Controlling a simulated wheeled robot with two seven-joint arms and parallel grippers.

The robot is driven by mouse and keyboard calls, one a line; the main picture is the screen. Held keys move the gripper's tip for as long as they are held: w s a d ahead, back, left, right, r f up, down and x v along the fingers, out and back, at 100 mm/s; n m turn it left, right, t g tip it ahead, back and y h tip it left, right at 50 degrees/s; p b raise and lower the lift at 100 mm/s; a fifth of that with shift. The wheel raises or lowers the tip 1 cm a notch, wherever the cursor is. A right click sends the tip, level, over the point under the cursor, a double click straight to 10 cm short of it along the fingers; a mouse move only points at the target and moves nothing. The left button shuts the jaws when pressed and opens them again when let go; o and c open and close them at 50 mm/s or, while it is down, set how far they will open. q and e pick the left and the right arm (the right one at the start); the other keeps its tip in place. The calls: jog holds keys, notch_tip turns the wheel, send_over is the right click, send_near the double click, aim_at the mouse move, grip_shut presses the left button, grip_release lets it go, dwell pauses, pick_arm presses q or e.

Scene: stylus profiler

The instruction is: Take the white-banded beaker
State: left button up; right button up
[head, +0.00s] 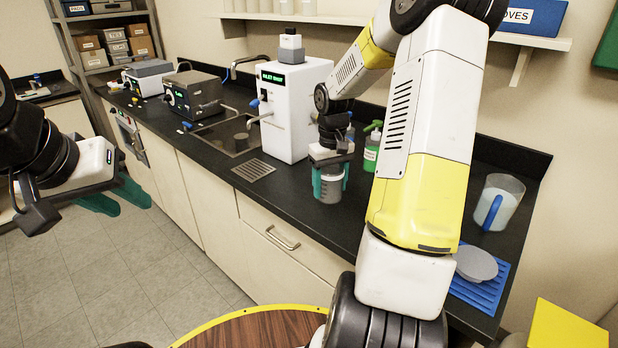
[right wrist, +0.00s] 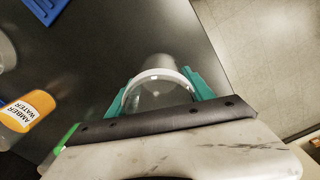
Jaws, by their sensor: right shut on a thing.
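The beaker (head: 330,190) is at the black counter, in front of the white machine. It looks grey and clear in the head view, with a pale band near its top. In the right wrist view the beaker (right wrist: 160,77) shows a white curved band at its near rim. My right gripper (head: 330,184) is shut on it, with one teal finger on each side. I cannot tell whether its base touches the counter. My left gripper (head: 118,198) is open and empty, over the floor at the left, away from the counter.
A white machine (head: 288,110) with a green display stands behind the beaker. An amber water bottle (right wrist: 28,110) shows in the right wrist view.

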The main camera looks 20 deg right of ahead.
jog(key=s, duration=0.4)
jog(key=s+d+r, duration=0.1)
jog(key=s, duration=0.4)
jog(key=s+d, duration=0.1)
jog(key=s, duration=0.3)
jog(key=shift+s+d+r, duration=0.15)
jog(key=shift+s+d, duration=0.1)
jog(key=shift+s, duration=0.05)
jog(key=o, duration=0.7)
grip_shut()
